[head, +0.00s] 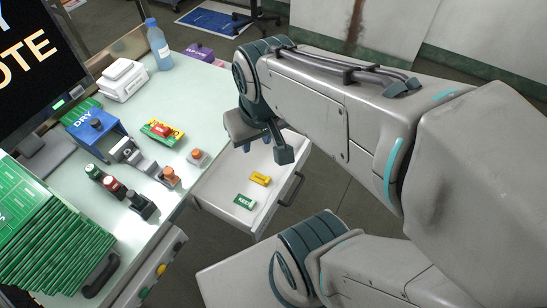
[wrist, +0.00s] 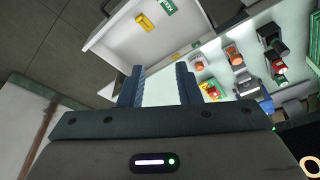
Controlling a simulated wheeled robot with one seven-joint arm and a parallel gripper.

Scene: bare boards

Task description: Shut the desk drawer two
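A white desk drawer (head: 225,181) stands pulled out from the desk's right side in the head view. Its dark handle (head: 292,189) is on the outer front. A yellow block (head: 260,178) and a green block (head: 244,202) lie inside it. My gripper (head: 265,150) is above the far part of the drawer, with its fingers apart and nothing visible between them. In the wrist view the drawer (wrist: 125,42) shows at the top, beyond my open fingers (wrist: 160,67). I cannot tell the drawer's number, and my arm hides its far end.
The pale desk top (head: 195,110) carries a blue bottle (head: 158,45), a blue box (head: 95,128), several coloured buttons and a stack of green boxes (head: 50,235). A monitor (head: 35,55) stands at the left. Floor (head: 335,205) shows free beyond the drawer's handle.

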